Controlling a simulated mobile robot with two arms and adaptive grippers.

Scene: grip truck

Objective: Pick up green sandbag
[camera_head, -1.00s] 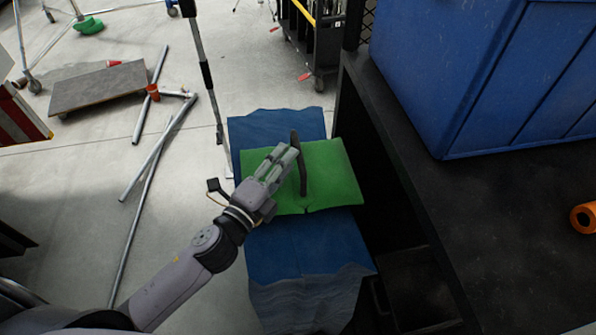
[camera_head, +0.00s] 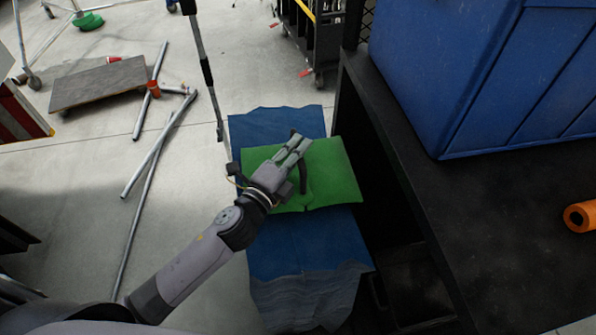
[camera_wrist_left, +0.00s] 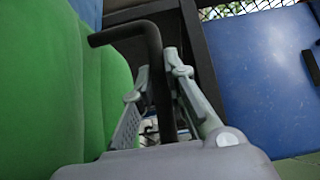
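The green sandbag (camera_head: 335,170) lies flat on a blue, cloth-like stack in the head view. Its dark bent handle (camera_head: 303,182) stands up from the middle. My left gripper (camera_head: 301,146) is over the sandbag at this handle. In the left wrist view the green sandbag (camera_wrist_left: 60,85) fills the left side, and the dark handle (camera_wrist_left: 158,80) passes between my two grey fingers. The fingers are apart, with a gap beside the handle toward their base, so the gripper looks open around it. My right gripper is not in view.
The blue stack (camera_head: 300,245) stands beside a black bench (camera_head: 480,235). A large blue bin (camera_head: 460,80) and an orange roll (camera_head: 580,216) are on the bench. Metal tubes (camera_head: 160,145) and a flat board (camera_head: 98,84) lie on the left floor.

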